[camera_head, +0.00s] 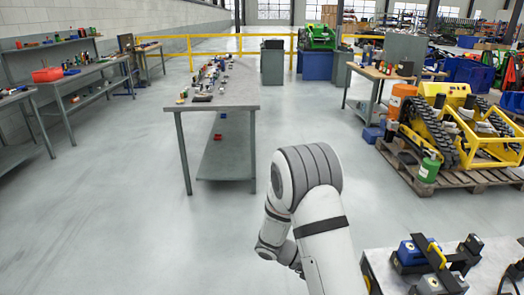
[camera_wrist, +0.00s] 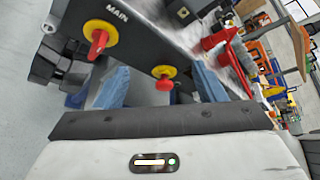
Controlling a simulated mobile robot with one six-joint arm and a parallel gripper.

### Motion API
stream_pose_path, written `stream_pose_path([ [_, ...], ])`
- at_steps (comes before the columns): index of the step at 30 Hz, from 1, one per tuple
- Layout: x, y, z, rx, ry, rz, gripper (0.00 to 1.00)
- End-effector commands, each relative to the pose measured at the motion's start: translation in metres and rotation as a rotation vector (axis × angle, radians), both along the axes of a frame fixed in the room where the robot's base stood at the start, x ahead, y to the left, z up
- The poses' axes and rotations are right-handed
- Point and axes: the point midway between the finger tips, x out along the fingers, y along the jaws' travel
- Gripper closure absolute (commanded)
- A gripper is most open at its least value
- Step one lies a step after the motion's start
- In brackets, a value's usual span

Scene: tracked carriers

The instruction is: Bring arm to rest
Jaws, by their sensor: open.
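My arm (camera_head: 313,205) rises from the bottom of the head view, bent at a grey-banded joint, with its lower links folded down to the left. My gripper does not show in the head view. In the wrist view my gripper (camera_wrist: 160,76) is open, its two bluish fingers spread apart with nothing visibly held between them. Beyond the fingers is a dark panel (camera_wrist: 135,48) marked MAIN. It carries a red switch on a yellow disc (camera_wrist: 99,36) and a second red knob on yellow (camera_wrist: 164,80). The gap between fingers and panel cannot be judged.
A grey workbench (camera_head: 218,98) with small items stands ahead of the arm. A yellow tracked carrier (camera_head: 445,120) sits on a wooden pallet (camera_head: 460,180) at the right. A table (camera_head: 390,278) with blue and black devices is at the lower right. The floor at left is clear.

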Motion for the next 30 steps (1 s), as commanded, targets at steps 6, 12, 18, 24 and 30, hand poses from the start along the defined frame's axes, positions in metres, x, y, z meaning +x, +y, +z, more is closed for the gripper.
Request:
stream_pose_path([
  [6,-0.035,0.000,0.055,0.123,-0.402,-0.313,0.36],
  [12,-0.068,0.009,0.094,0.218,-0.747,-0.630,0.36],
  [18,-0.099,0.023,0.127,0.300,-1.065,-0.981,0.36],
  [24,-0.125,0.039,0.157,0.380,-1.340,-1.365,0.36],
  [30,-0.144,0.053,0.178,0.443,-1.520,-1.709,0.36],
])
